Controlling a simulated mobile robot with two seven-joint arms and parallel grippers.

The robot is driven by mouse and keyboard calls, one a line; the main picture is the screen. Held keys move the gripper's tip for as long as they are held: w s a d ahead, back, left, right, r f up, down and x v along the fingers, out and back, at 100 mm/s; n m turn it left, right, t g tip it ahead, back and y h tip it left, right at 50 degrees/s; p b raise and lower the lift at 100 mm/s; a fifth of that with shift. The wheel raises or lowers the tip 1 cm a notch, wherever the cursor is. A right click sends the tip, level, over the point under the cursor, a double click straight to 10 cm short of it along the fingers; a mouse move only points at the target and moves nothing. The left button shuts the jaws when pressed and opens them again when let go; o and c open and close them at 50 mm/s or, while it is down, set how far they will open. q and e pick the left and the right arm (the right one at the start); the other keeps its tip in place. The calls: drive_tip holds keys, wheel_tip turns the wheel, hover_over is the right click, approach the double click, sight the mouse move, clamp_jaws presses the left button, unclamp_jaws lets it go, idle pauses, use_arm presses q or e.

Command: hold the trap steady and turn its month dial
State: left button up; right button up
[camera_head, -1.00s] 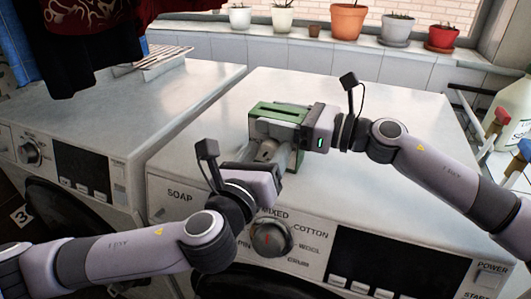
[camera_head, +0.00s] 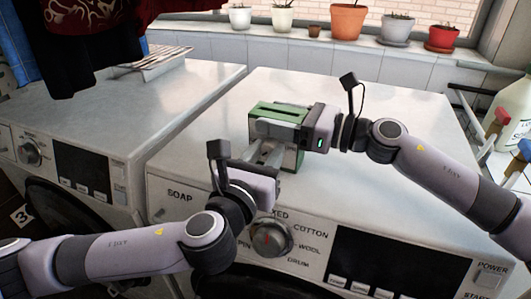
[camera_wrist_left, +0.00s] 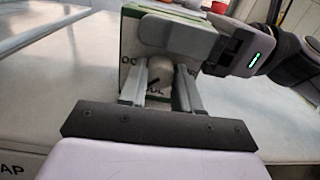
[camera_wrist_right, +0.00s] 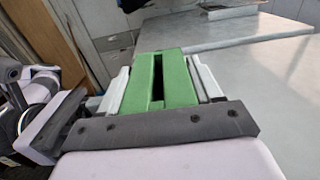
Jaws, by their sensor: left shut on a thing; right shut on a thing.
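The trap is a green and white box standing on top of a washing machine; its green top (camera_head: 279,112) has a dark slot, which shows closely in the right wrist view (camera_wrist_right: 162,80). My right gripper (camera_head: 276,130) is shut on the trap, one finger across the front and one behind. The month dial (camera_wrist_left: 160,75) is a small pale knob with a dark mark on the trap's front, with lettering partly visible around it. My left gripper (camera_wrist_left: 160,92) is shut on the dial from the front, a finger on either side. In the head view the left gripper (camera_head: 266,152) hides the dial.
The washing machine top (camera_head: 370,105) is bare around the trap. Its front panel has a program knob (camera_head: 271,238) below my left gripper. Another machine (camera_head: 110,110) stands at left. Potted plants (camera_head: 348,20) line the back sill; a bottle (camera_head: 508,115) stands at right.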

use_arm(q)
drive_tip(key=shift+m, duration=1.6)
drive_tip(key=o, duration=1.1)
drive_tip(key=shift+c, duration=0.2)
drive_tip(key=shift+s, duration=0.15)
drive_tip(key=v, duration=1.1)
drive_tip(key=shift+s+a, duration=0.2)
drive_tip(key=shift+s, duration=0.15)
drive_tip(key=shift+f, duration=0.1)
